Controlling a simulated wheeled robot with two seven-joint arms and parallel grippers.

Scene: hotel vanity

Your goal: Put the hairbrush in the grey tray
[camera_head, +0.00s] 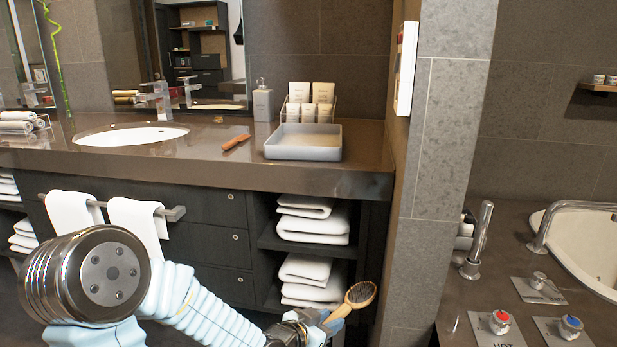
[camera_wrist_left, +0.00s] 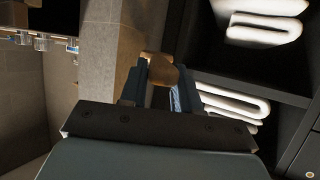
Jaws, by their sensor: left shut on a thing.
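The hairbrush (camera_head: 359,295) has a wooden back and handle and a dark bristle pad. My left gripper (camera_head: 325,320) is shut on its handle and holds it in the air, low in front of the vanity's right end. The brush head points up and to the right. In the left wrist view, the hairbrush (camera_wrist_left: 160,68) shows between the two fingers of the gripper (camera_wrist_left: 160,85). The grey tray (camera_head: 303,153) sits on the counter near its right end, well above the gripper, and looks empty. My right gripper is not in view.
An orange-brown item (camera_head: 236,141) lies on the counter left of the tray. A clear holder with white tubes (camera_head: 311,104) and a soap dispenser (camera_head: 262,102) stand behind. The counter edge (camera_head: 200,178) and a tiled wall (camera_head: 445,150) border the space. Folded towels (camera_head: 312,226) fill the open shelves.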

